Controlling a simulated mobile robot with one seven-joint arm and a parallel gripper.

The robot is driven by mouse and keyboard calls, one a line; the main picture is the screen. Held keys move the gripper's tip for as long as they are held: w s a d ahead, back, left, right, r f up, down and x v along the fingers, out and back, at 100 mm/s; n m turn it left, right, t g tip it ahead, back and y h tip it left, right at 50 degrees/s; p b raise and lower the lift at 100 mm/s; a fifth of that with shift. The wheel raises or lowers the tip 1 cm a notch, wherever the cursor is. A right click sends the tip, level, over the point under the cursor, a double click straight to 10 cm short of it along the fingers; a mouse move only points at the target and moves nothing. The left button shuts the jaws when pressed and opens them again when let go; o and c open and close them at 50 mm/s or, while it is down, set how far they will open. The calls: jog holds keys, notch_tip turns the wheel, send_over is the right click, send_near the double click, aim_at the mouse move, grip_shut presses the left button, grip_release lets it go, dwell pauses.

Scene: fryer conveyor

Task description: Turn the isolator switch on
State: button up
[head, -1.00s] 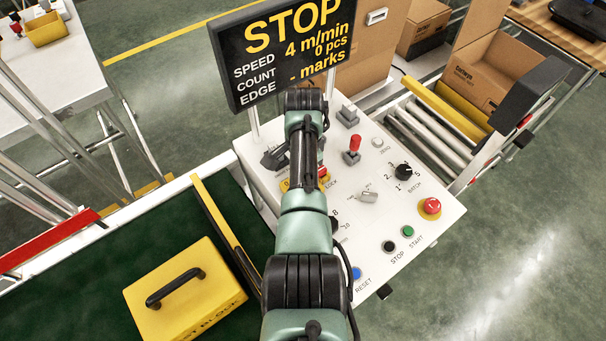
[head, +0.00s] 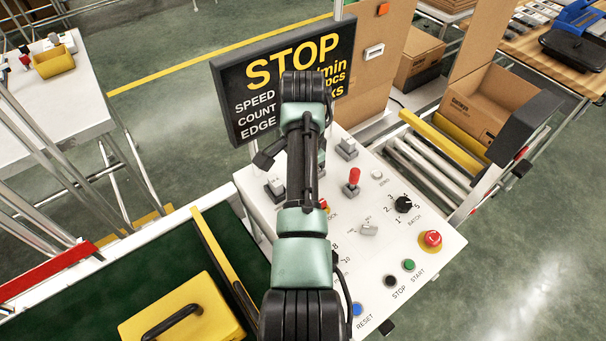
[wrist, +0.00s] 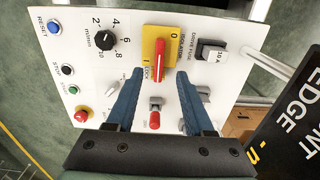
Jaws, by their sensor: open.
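The isolator switch (wrist: 160,62) is a red handle on a yellow plate in the wrist view, marked 0 at one end and I and LOCK at the other. Its handle stands lengthwise in the picture. The fingers appear above the panel and apart from the handle. No contact shows.
The white panel (head: 420,265) also carries a drive fuse (wrist: 211,51), a black dial (wrist: 103,39), a red-topped toggle (head: 353,178) and a red emergency button (head: 431,239). A display (head: 240,105) reading STOP stands behind the panel. A yellow box (head: 190,305) lies at lower left.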

jog(key=shift+r, duration=1.35)
